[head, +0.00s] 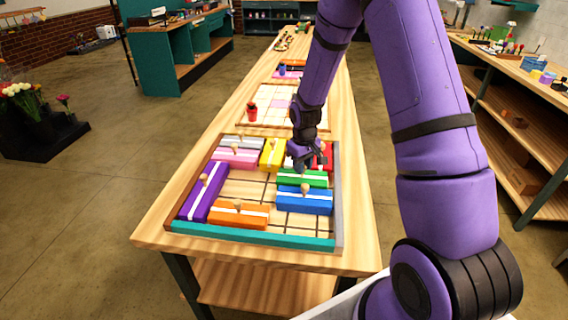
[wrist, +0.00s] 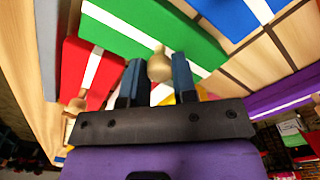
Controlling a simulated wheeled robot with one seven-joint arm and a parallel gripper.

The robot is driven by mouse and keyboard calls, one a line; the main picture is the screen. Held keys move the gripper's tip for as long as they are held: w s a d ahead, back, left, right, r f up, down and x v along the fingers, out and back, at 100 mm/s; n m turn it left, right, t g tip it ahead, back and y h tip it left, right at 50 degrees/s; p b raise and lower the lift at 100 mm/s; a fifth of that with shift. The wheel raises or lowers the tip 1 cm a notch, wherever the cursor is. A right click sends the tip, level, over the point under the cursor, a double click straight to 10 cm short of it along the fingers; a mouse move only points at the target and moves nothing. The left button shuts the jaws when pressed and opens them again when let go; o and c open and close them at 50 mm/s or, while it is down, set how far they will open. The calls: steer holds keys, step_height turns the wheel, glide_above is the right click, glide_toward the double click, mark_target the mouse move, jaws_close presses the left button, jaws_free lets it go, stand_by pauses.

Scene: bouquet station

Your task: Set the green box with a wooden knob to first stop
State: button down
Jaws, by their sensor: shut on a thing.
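The green box (head: 312,181) with a white stripe and a wooden knob lies in the wooden tray, between the red box (head: 325,158) behind it and the blue box (head: 316,202) in front. My gripper (head: 304,166) reaches down over it from behind. In the wrist view the green box (wrist: 172,30) fills the upper middle, and its round knob (wrist: 159,66) stands between the two fingers of my gripper (wrist: 159,82), which are shut on it. The first stop cannot be made out as a marked place.
The tray (head: 250,238) also holds purple (head: 204,192), orange (head: 252,216), pink (head: 224,157), grey (head: 246,144) and yellow (head: 269,158) boxes. Bare tray floor (head: 245,188) shows left of the green box, and some at the front right (head: 305,224). A red bottle (head: 252,112) stands behind the tray.

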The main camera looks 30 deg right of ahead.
mark_target(308, 177)
steer(key=shift+s+d, duration=0.5)
steer(key=shift+d, duration=0.25)
steer(key=c, duration=0.9)
jaws_free()
steer(key=shift+d, duration=0.15)
steer(key=shift+r, duration=0.1)
step_height(308, 177, up, 11)
steer(key=shift+f, duration=0.2)
